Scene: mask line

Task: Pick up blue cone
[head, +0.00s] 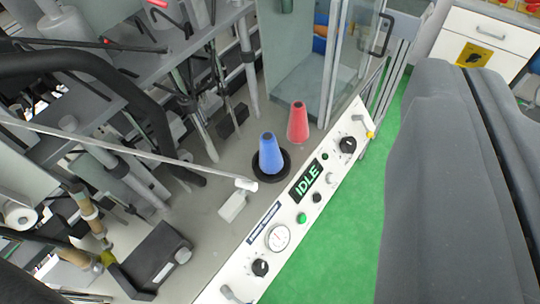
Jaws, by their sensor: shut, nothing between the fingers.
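The blue cone (270,155) stands upright in a black round base (284,177) on the grey machine deck, just behind the white control panel. My gripper (461,72) is the large dark grey shape at the right of the view. It is shut and empty, with a narrow dark seam between its fingers. It is apart from the blue cone, to the right of it in the picture, over the green floor side of the panel.
A red cone (298,124) stands just behind and right of the blue one. The control panel (287,222) reads IDLE. A clear-walled enclosure (300,85) stands behind. Rods and machine parts crowd the left. Green floor (345,235) is clear. White drawers (478,38) stand at the back right.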

